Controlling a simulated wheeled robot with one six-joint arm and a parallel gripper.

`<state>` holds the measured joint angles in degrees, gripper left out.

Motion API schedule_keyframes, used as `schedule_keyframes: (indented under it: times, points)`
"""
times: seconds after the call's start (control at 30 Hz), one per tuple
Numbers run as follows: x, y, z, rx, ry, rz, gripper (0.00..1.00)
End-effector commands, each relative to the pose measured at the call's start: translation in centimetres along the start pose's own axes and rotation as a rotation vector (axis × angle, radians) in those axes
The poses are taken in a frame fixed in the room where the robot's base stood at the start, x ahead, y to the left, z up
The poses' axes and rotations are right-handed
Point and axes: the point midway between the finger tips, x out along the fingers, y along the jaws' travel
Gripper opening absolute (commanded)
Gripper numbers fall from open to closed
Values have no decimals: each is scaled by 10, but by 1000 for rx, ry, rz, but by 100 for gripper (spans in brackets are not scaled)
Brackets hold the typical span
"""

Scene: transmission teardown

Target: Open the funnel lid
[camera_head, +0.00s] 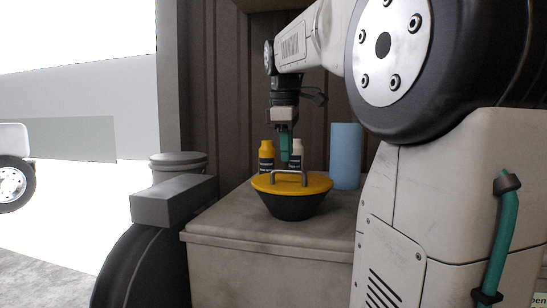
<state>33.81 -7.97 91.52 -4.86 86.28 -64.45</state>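The funnel (295,206) is a wide dark bowl shape on top of the grey cabinet. Its yellow lid (264,184) lies flat on the rim and covers the opening. A grey arched handle (289,172) stands up from the lid's middle. My gripper (286,157) points down with teal fingers, just above or behind the handle in the picture. A small gap shows between fingertips and handle, so they do not appear to touch. The fingers overlap edge-on, so their opening cannot be made out. Nothing held is visible.
A yellow bottle (266,156), a white bottle (297,152) and a blue cylinder (346,156) stand behind the funnel. The grey cabinet (225,225) has bare top left of the funnel. A lidded grey bin (179,161) stands further left. A ribbed wall is close behind.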

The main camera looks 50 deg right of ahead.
Motion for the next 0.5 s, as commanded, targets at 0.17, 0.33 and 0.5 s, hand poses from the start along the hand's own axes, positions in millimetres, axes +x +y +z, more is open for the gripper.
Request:
schedule_keyframes:
  times: [0.17,0.33,0.5]
  points:
    - [22,-17,3,3,-2,-1,33]
    - [12,-19,2,4,0,3,33]
    - [-15,-20,2,3,0,3,33]
